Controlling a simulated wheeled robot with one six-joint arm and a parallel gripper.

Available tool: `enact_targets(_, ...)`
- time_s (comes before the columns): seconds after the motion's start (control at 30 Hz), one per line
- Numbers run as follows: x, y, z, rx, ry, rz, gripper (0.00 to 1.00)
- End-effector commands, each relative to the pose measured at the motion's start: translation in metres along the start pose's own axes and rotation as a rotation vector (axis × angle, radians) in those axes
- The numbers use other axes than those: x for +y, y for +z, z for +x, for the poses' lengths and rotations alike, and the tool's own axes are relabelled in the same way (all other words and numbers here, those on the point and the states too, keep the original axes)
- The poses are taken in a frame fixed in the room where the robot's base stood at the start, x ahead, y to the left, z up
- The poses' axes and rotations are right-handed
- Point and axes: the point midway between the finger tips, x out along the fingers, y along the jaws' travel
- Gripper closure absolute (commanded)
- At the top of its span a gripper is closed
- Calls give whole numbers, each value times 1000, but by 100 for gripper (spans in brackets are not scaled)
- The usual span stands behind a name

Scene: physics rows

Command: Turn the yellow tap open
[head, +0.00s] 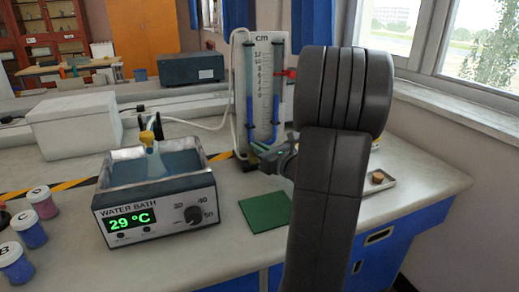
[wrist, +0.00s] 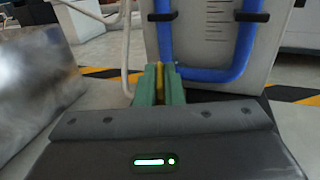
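The yellow tap (wrist: 160,78) shows in the wrist view as a narrow upright yellow strip between my green fingertips, low in front of the tube board. My gripper (wrist: 160,84) has its fingers close together, with the yellow filling the gap, so it looks shut on the tap. In the head view my gripper (head: 262,150) reaches in from the right to the foot of the board (head: 262,95), which carries a "cm" scale and blue-filled tubes. The tap cannot be made out there. Most of its body is hidden by my fingers.
A water bath (head: 160,215) reading 29 °C holds a clamped flask (head: 154,163), left of my gripper. A red tap (head: 290,73) sits higher on the board. A green mat (head: 265,211) lies in front. Lidded jars (head: 30,232) stand at far left.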

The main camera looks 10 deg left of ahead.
Motion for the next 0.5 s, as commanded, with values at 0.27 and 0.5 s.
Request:
enact_targets(0.27, 0, 0, 0, 1, 14, 0, 100)
enact_targets(0.5, -3, 2, 0, 2, 112, 1, 100)
